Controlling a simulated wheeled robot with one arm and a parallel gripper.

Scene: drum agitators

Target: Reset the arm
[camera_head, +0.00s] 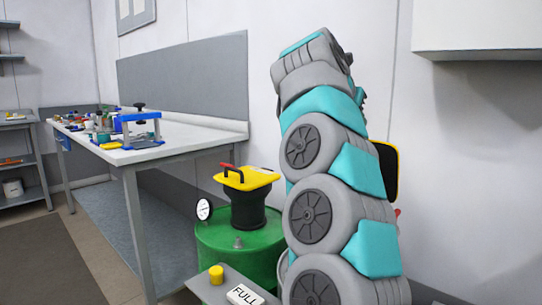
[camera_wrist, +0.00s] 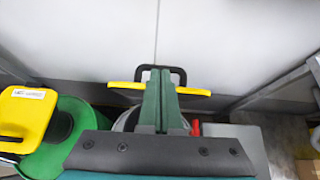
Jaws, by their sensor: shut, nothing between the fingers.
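My arm stands folded upright in the right half of the head view, and my gripper is hidden there. In the wrist view my gripper (camera_wrist: 160,78) points ahead with its green fingers together and nothing between them. Beyond the fingers is a yellow-edged piece with a black handle (camera_wrist: 178,74), partly hidden by them. I cannot tell whether the fingers touch it; none of it appears held.
A green drum (camera_head: 222,248) carries a black agitator with a yellow top (camera_head: 246,178) and red-black handle. It also shows in the wrist view (camera_wrist: 80,118). A gauge (camera_head: 204,209) is beside it. A workbench (camera_head: 180,143) with tools stands left. A white cabinet (camera_head: 480,28) hangs upper right.

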